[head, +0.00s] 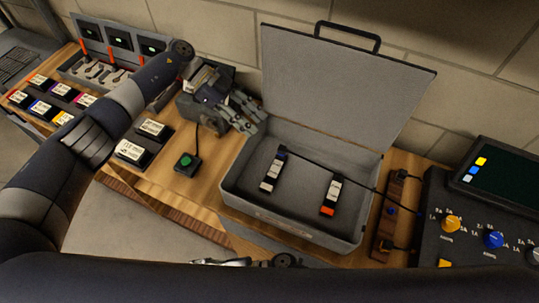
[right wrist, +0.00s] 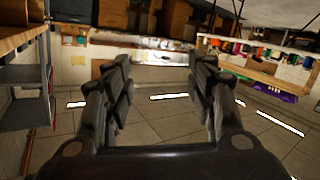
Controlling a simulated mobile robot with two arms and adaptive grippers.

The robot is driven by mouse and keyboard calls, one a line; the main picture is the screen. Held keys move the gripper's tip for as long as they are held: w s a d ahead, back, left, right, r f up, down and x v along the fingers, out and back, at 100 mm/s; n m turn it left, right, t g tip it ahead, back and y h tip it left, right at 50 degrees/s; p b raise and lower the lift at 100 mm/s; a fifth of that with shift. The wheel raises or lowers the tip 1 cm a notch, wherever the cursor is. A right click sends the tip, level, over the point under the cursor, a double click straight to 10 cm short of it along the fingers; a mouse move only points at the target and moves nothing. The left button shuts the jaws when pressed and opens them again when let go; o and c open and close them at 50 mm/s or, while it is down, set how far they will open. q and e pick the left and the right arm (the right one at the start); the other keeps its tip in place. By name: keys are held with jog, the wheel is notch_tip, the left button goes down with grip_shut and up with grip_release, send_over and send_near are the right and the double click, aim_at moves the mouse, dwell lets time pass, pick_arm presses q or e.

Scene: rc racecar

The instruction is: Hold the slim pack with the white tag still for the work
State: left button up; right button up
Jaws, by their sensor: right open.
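Two slim packs lie apart in the open grey case (head: 290,215). The left pack (head: 269,172) has pale bands and a dark blue upper end. The right pack (head: 331,195) has pale bands and an orange lower end. I cannot tell which one bears the white tag. My left gripper (head: 247,113) is above the case's left rim, clear of both packs; its finger gap is unclear. My right gripper (head: 222,262) shows partly at the bottom, in front of the case. In the right wrist view it (right wrist: 165,95) is open and empty, facing the room.
The case's raised lid stands behind the packs. A dark cable runs from the left pack over the case's right rim towards a wooden strip (head: 389,215). A black console with knobs (head: 480,225) stands right. A green-button box (head: 187,163) and labelled black blocks (head: 133,152) lie left.

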jog(key=a+r+n+g+h, duration=0.4)
jog(key=r+n+g+h, duration=0.15)
jog(key=r, duration=0.85)
jog(key=w+d+r+m+t+h, duration=0.4)
jog(key=w+r+t+h, duration=0.1)
jog(key=w+r+t, duration=0.6)
pick_arm(q)
jog(key=shift+s, duration=0.15)
pick_arm(e)
jog(key=n+g+h, duration=0.4)
jog(key=n+h, duration=0.1)
jog(key=n, duration=0.3)
send_over(270, 180)
notch_tip(270, 180, down, 7)
jog(key=shift+t, duration=0.25)
notch_tip(270, 180, down, 11)
